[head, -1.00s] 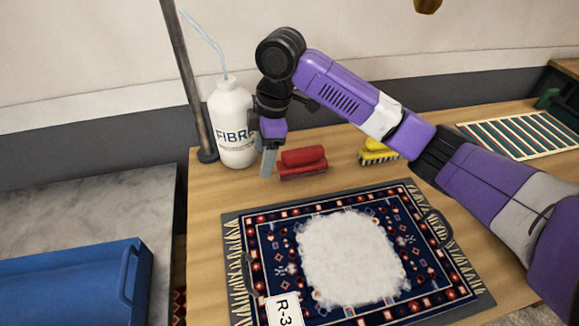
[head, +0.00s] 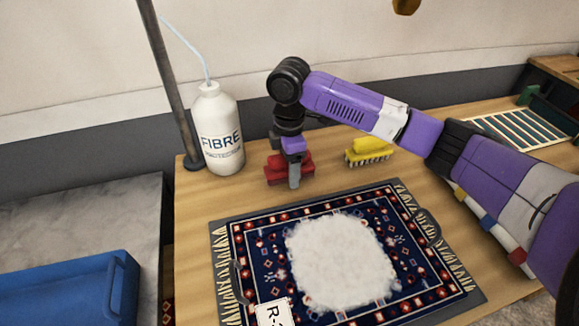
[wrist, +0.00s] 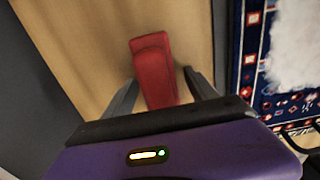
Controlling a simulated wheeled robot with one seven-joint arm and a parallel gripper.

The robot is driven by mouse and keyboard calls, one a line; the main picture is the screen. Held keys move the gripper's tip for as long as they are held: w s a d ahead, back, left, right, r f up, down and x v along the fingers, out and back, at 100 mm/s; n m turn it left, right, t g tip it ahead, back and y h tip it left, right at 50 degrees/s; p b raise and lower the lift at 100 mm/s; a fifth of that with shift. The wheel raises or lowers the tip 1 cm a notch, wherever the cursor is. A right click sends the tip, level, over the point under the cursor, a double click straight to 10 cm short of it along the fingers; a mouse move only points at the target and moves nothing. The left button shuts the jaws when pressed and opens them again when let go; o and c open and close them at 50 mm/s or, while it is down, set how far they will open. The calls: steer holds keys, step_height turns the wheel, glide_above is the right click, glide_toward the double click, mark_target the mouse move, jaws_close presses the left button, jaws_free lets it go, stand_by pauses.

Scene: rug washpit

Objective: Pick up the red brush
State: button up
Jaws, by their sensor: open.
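The red brush (head: 273,166) lies on the wooden table, behind the rug, with my gripper (head: 294,178) right over it in the head view. The gripper hides the brush's middle. In the wrist view the red brush (wrist: 155,72) lies lengthwise between the two open fingers of my gripper (wrist: 156,88). The fingers are on either side of it and hold nothing. I cannot tell how far down the fingertips reach beside the brush.
A white FIBRE bottle (head: 220,135) with a straw stands left of the brush by a metal pole (head: 172,80). A yellow brush (head: 369,153) lies to the right. The patterned rug (head: 240,240) with white foam (head: 340,260) lies in front. A blue tray (head: 65,290) is at lower left.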

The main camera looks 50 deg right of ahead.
jaws_close()
stand_by(0.3)
steer(key=shift+r, duration=0.1)
step_height(320, 180, up, 10)
steer(key=shift+f, duration=0.1)
stand_by(0.3)
